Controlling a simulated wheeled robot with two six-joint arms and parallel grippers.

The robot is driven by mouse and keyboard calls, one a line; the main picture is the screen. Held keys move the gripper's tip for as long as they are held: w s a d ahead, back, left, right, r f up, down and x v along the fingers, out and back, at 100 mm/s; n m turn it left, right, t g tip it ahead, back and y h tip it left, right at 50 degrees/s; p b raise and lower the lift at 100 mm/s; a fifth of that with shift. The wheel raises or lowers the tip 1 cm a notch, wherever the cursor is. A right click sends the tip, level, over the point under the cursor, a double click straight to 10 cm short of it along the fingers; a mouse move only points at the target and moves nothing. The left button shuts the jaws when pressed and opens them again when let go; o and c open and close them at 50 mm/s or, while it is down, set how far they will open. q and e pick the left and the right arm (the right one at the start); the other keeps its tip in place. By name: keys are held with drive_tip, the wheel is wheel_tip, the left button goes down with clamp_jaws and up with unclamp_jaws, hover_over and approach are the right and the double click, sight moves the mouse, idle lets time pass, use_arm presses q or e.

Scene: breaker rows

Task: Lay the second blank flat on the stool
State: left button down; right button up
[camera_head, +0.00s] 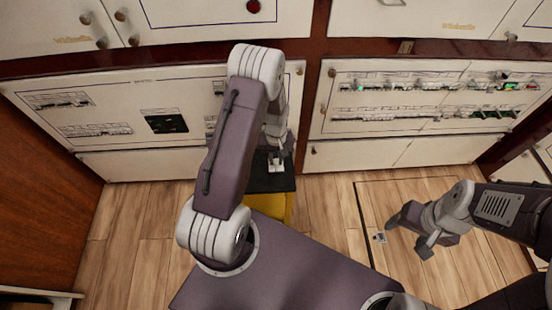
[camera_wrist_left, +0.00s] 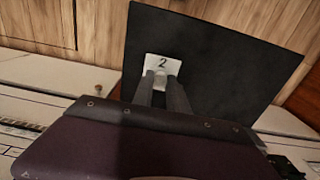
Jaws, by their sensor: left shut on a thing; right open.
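The second blank is a flat black plate (camera_wrist_left: 215,55) with a white label marked "2" near one edge. It also shows in the head view (camera_head: 284,184), over the yellow stool (camera_head: 274,208), and hides much of the stool's top. My left gripper (camera_wrist_left: 166,78) is shut on the blank at the label; it also shows in the head view (camera_head: 276,166). I cannot tell whether the blank rests on the stool or is held just above it. My right gripper (camera_head: 413,233) is open and empty over the floor at the right.
White cabinet panels with breaker rows stand behind, on the left (camera_head: 95,115) and right (camera_head: 420,105). The left panel has a dark rectangular patch (camera_head: 164,122). A brown wooden wall (camera_head: 45,185) is at the far left. The wooden floor (camera_head: 330,215) is clear beside the stool.

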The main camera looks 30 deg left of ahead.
use_arm(q)
drive_tip(key=shift+f+b, duration=0.4)
drive_tip(key=shift+f, duration=0.3)
drive_tip(key=c, duration=1.2)
unclamp_jaws()
drive_tip(key=shift+c, duration=0.2)
wheel_tip(320, 180, up, 8)
drive_tip(key=shift+p, duration=1.25)
drive_tip(key=shift+r, duration=0.55)
